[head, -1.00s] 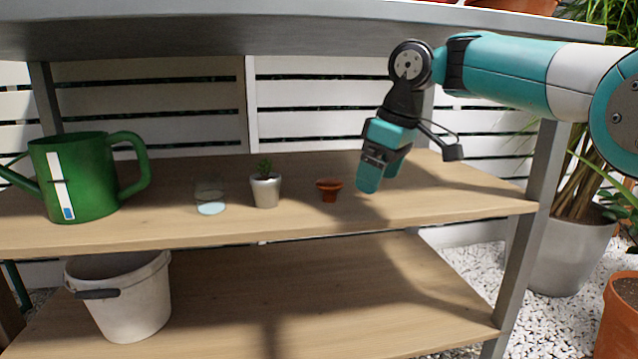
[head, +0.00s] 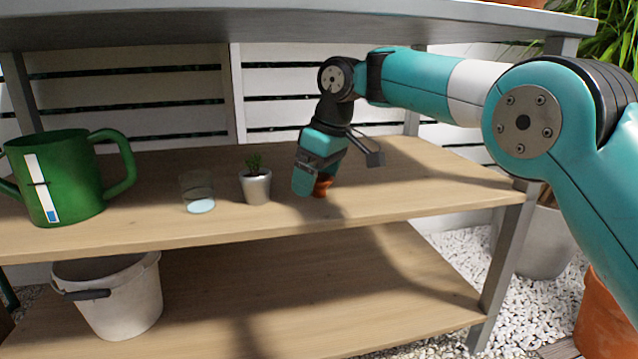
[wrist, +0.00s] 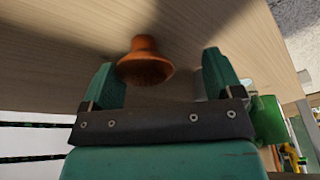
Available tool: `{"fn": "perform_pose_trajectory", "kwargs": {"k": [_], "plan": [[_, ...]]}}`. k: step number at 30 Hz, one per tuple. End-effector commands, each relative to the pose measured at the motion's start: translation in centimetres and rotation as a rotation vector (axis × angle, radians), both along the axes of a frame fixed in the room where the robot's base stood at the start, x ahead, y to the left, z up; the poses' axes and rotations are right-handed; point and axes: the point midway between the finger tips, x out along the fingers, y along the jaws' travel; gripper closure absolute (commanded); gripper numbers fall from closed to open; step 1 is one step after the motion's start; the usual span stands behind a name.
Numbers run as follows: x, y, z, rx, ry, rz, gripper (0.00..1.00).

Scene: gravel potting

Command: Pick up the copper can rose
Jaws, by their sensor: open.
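The copper can rose (head: 323,186) is a small orange-brown flared piece on the middle shelf, right of the potted seedling. In the head view my gripper (head: 314,180) hangs over it, pointing down, and a finger hides part of it. In the wrist view the rose (wrist: 145,62) shows with its wide round end and narrower neck. It lies between the two teal fingers of my gripper (wrist: 160,62), nearer the left finger. The fingers are apart, with a gap to the right of the rose. I cannot tell whether the left finger touches it.
A small pale pot with a seedling (head: 257,188) stands just left of my gripper. Further left are a clear glass (head: 198,192) and a green watering can (head: 66,180). The upper shelf (head: 300,32) is overhead. The shelf's right part is clear. A white bucket (head: 122,297) is below.

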Motion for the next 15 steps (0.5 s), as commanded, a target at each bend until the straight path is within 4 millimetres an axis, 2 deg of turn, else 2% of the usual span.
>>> {"fn": "perform_pose_trajectory", "kwargs": {"k": [3,10,15], "plan": [[0.01,0.0,0.04,-0.001,0.0,0.0,0.15],[0.08,-0.14,0.04,-0.001,0.001,-0.003,0.67],[0.1,-0.22,0.06,0.0,0.002,-0.005,0.68]]}}
